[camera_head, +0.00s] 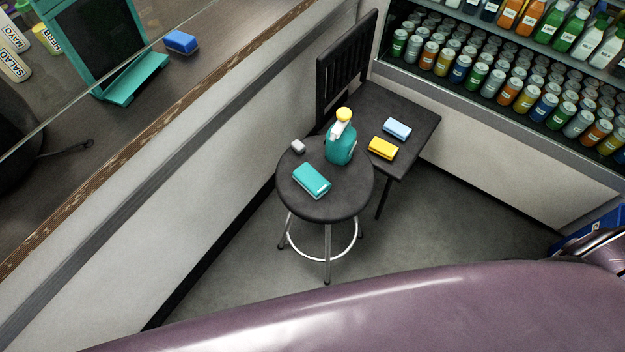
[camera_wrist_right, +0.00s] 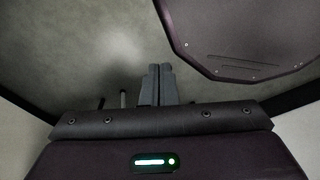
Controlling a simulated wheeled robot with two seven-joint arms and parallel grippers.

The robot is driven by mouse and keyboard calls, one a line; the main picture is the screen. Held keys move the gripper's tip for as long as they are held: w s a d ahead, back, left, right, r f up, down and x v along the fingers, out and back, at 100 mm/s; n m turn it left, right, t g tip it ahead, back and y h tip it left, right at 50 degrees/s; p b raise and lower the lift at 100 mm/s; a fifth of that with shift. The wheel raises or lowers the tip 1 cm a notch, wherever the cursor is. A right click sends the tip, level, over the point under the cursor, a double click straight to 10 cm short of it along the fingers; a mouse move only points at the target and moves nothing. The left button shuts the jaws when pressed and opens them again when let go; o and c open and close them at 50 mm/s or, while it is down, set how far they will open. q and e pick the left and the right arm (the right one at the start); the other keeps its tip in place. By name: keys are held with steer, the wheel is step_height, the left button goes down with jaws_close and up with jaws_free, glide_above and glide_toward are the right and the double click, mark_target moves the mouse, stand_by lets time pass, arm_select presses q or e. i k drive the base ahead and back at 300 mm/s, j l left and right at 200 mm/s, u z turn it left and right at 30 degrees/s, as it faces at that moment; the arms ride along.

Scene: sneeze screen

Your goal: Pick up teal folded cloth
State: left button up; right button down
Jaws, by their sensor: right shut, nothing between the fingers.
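The teal folded cloth (camera_head: 311,181) lies flat on the round black stool (camera_head: 330,205), near its front left. A teal spray bottle (camera_head: 340,146) with a yellow and white top stands upright behind it on the same stool. A small grey block (camera_head: 297,146) lies at the stool's left edge. My right gripper (camera_wrist_right: 160,72) shows in the right wrist view with its fingers together and empty, over bare grey floor. The cloth is not in that view. My left gripper is in neither view.
A black chair (camera_head: 405,112) behind the stool holds a yellow folded cloth (camera_head: 382,148) and a light blue one (camera_head: 397,129). A wooden-edged counter (camera_head: 120,175) with a glass panel runs along the left. Shelves of cans and bottles (camera_head: 510,90) stand at the right. The floor (camera_head: 415,225) right of the stool is clear.

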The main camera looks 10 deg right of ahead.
mark_target(307, 176)
steer(key=u, duration=0.9)
steer(key=l+z, duration=0.2)
steer(key=z, duration=0.15)
steer(key=l+z, duration=0.3)
steer(key=i+z, duration=0.1)
steer(key=z, duration=0.25)
steer(key=k+l, duration=0.15)
steer(key=l, duration=0.25)
steer(key=k+l+z, duration=0.1)
steer(key=l, duration=0.3)
steer(key=k+l, duration=0.15)
steer(key=l, duration=0.25)
steer(key=z, duration=0.05)
